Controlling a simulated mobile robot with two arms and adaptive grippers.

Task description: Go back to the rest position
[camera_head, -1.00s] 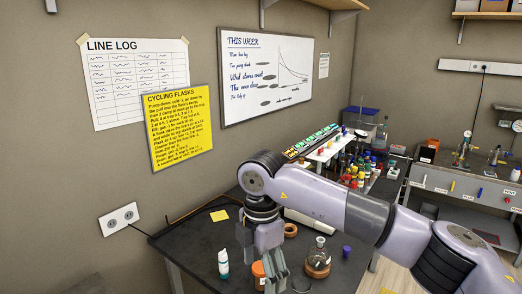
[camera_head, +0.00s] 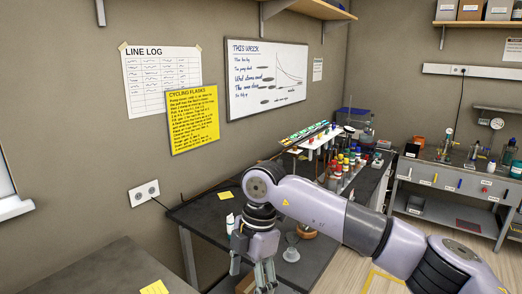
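My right arm comes in from the right and reaches over the dark bench (camera_head: 205,215). My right gripper (camera_head: 265,276) points down at the bench's front part, low in the picture. Its fingertips are small and partly cut by the arm's angle, so I cannot tell whether they are apart, and I see nothing clearly held. My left gripper is not in view.
A white bottle (camera_head: 230,223), a glass vessel (camera_head: 291,248) and a brown ring (camera_head: 307,232) are near my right gripper. Coloured-capped bottles (camera_head: 348,158) stand behind the arm. Another dark table (camera_head: 105,275) is at lower left. Open floor (camera_head: 345,272) shows at right.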

